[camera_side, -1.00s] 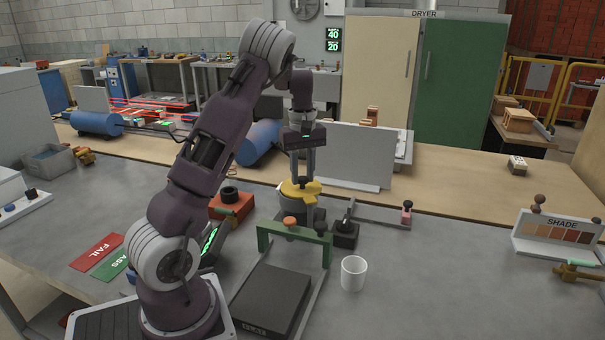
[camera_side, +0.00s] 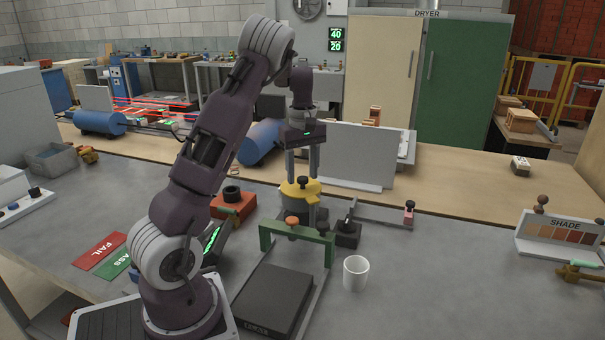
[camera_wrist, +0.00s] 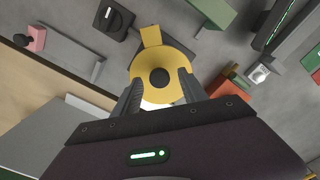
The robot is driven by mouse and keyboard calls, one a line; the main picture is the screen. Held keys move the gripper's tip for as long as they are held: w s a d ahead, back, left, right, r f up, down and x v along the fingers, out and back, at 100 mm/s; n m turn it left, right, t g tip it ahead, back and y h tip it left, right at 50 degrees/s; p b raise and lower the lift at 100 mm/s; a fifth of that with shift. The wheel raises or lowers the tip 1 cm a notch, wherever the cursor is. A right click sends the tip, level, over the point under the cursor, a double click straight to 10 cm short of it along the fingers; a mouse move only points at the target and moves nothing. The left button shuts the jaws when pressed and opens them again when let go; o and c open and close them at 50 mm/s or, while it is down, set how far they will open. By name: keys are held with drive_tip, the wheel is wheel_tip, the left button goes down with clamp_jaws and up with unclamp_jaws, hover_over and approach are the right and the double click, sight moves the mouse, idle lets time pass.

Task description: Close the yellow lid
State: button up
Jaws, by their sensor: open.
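The yellow lid (camera_side: 299,192) is a round disc with a dark knob and a squared tab at one edge. My gripper (camera_side: 302,178) points down over the lid. Its fingers are spread apart with the knob between or just beyond them, and nothing is held. In the wrist view the fingertips (camera_wrist: 158,82) overlap the lid's near part. I cannot tell whether they touch it. A small white patch shows at the lid's near edge.
A green frame (camera_side: 290,236) stands in front, beside a dark flat plate (camera_side: 270,300). A white cup (camera_side: 355,273) is to the right. A black box with a knob (camera_side: 346,234) and an orange block (camera_side: 234,204) flank the lid. A grey panel (camera_side: 352,155) stands behind.

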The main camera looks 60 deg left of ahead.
sight(302, 178)
wheel_tip(302, 178, up, 6)
drive_tip(key=shift+r, duration=0.25)
drive_tip(key=shift+d+r, duration=0.2)
drive_tip(key=shift+d, duration=0.15)
drive_tip(key=s+d+r+m+t, duration=0.1)
drive_tip(key=s+d+r+m, duration=0.2)
drive_tip(key=d, duration=0.5)
drive_tip(key=s+d+r+m+t, duration=0.1)
drive_tip(key=s+d+r+m, duration=0.2)
drive_tip(key=d, duration=0.4)
drive_tip(key=s+d+r+m+t, duration=0.1)
drive_tip(key=s+d+r+m, duration=0.2)
drive_tip(key=d, duration=0.5)
drive_tip(key=s+d+f+m+t, duration=0.2)
drive_tip(key=s+d+f+m, duration=0.2)
drive_tip(key=s+d+m, duration=0.4)
drive_tip(key=s+m, duration=0.1)
drive_tip(key=s, duration=0.2)
drive_tip(key=shift+d+f+t, duration=0.15)
drive_tip(key=shift+d+t, duration=0.1)
drive_tip(key=shift+t, duration=0.05)
